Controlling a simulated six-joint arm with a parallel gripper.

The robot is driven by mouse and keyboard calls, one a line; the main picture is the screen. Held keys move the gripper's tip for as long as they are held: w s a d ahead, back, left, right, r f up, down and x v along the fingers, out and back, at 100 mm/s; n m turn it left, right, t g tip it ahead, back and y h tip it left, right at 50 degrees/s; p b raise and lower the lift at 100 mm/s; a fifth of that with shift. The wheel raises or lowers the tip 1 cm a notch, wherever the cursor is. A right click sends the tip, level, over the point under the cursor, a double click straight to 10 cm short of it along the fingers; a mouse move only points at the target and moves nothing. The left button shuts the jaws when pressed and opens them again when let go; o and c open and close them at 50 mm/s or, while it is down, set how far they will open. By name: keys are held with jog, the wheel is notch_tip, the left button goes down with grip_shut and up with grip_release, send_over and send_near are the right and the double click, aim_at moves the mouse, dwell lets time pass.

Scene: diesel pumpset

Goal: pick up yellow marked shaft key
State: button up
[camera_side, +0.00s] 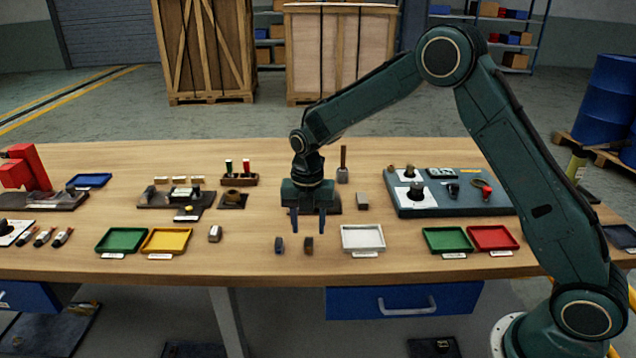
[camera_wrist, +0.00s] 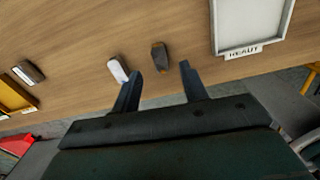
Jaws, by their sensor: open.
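My gripper (camera_side: 308,225) is open and empty, pointing down above the front middle of the wooden table. Two small blocks, apparently shaft keys, stand near its fingertips: a dark brownish key (camera_side: 309,245) below the fingers and a dark bluish key (camera_side: 279,244) to the left. In the wrist view the brownish key (camera_wrist: 160,57) shows just beyond the gap between the open fingers (camera_wrist: 160,70). The other key (camera_wrist: 118,70) looks pale there, beside the left fingertip. A third small block (camera_side: 215,234) stands beside the yellow tray.
A white tray (camera_side: 363,238) is right of the keys. A green tray (camera_side: 122,240) and a yellow tray (camera_side: 166,240) lie left; another green tray (camera_side: 447,240) and a red tray (camera_side: 493,238) lie right. A grey fixture plate (camera_side: 450,203) stands behind them. The table's front edge is close.

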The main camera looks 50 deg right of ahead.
aim_at(309, 242)
jog(key=shift+f, duration=2.25)
grip_shut()
jog(key=shift+r, duration=0.2)
notch_tip(309, 242, up, 20)
jog(key=shift+f, duration=0.15)
